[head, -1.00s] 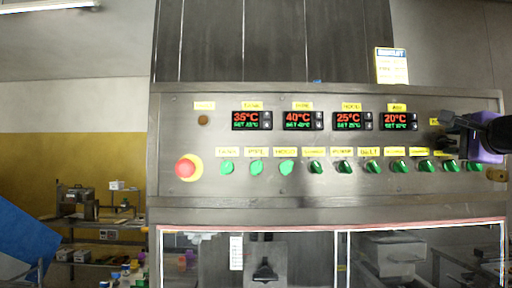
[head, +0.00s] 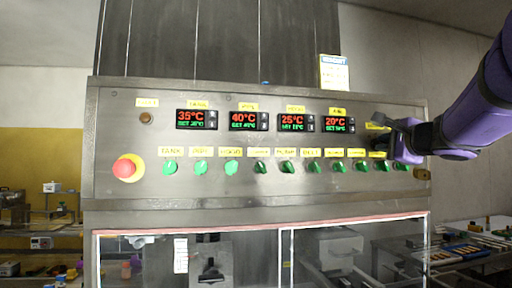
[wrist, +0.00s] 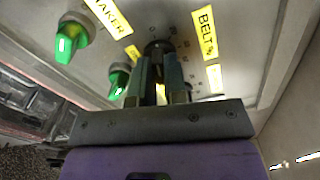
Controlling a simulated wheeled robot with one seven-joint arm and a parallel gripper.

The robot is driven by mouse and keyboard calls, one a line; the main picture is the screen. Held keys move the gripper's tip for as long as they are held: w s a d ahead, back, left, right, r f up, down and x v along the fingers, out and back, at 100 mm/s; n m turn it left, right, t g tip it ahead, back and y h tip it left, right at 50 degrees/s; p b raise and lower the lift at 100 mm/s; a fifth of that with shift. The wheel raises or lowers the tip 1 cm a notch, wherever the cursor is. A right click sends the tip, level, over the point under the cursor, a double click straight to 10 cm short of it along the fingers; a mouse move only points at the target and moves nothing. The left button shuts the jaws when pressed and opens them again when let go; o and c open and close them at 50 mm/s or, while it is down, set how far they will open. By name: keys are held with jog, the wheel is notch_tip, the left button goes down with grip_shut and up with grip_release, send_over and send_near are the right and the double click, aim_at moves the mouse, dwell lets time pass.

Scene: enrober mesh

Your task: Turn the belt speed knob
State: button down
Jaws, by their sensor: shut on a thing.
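The belt speed knob (wrist: 158,46) is a dark round knob beside a yellow "BELT %" label (wrist: 204,33) in the wrist view. My gripper (wrist: 160,75) is shut on it, with one finger on each side. The fingers hide part of the knob. In the head view my gripper (head: 388,128) is at the right end of the steel control panel (head: 300,192), and it hides the knob there.
Green switches (head: 260,167) run in a row below the gripper, two of them (wrist: 71,40) close by its left in the wrist view. A red emergency button (head: 125,168) is at the panel's left. Temperature displays (head: 246,120) sit above the switches.

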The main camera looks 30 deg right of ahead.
jog(key=m, duration=2.2)
jog(key=shift+d+m, duration=0.1)
jog(key=shift+m, duration=0.3)
dwell(0.3)
jog(key=c, duration=1.2)
grip_release()
jog(key=shift+o, duration=0.2)
jog(key=v, duration=1.1)
